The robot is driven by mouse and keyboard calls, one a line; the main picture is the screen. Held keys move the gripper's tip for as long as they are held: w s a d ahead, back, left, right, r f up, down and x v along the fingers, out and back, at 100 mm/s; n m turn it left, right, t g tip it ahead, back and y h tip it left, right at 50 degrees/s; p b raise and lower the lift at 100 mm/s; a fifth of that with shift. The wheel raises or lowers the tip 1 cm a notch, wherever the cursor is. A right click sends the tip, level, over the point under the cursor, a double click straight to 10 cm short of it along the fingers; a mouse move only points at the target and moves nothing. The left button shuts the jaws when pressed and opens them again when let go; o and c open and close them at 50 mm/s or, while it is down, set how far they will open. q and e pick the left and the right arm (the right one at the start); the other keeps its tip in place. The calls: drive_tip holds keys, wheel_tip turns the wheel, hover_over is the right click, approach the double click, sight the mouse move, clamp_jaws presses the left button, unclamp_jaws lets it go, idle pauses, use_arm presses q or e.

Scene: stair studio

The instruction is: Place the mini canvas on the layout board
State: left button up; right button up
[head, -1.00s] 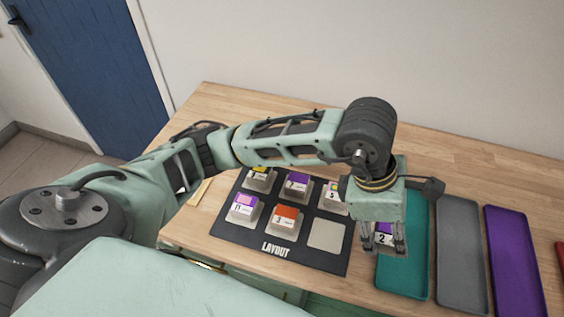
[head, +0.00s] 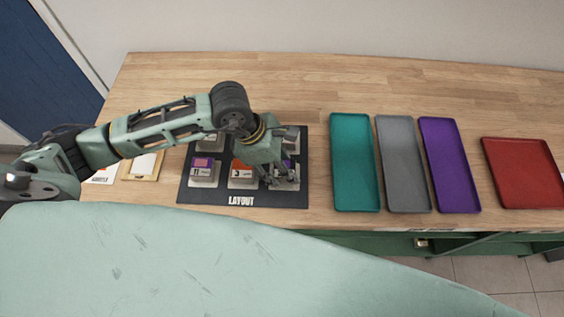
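The dark layout board (head: 187,193) lies on the wooden table, with its label at the front edge. Several mini canvases sit on it, including a purple one (head: 204,171) at front left and an orange one (head: 241,175) at front middle. My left gripper (head: 281,184) is over the front right space of the board, with its fingers around a mini canvas (head: 287,183). The gripper and wrist partly hide this canvas and the back row. I cannot tell whether the canvas touches the board. My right gripper is not in view.
A teal tray (head: 354,160), a grey tray (head: 403,160), a purple tray (head: 449,160) and a red tray (head: 525,170) stand right of the board, all empty. A small wooden frame (head: 143,164) lies at left. The table behind the trays is clear.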

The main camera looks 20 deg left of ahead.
use_arm(q)
drive_tip(key=shift+f, duration=0.35)
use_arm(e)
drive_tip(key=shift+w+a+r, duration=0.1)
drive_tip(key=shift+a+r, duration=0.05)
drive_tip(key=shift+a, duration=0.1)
use_arm(q)
drive_tip(key=shift+f, duration=0.2)
drive_tip(key=o, duration=1.1)
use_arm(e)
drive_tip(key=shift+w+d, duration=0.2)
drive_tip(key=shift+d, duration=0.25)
use_arm(q)
drive_tip(key=shift+r, duration=0.1)
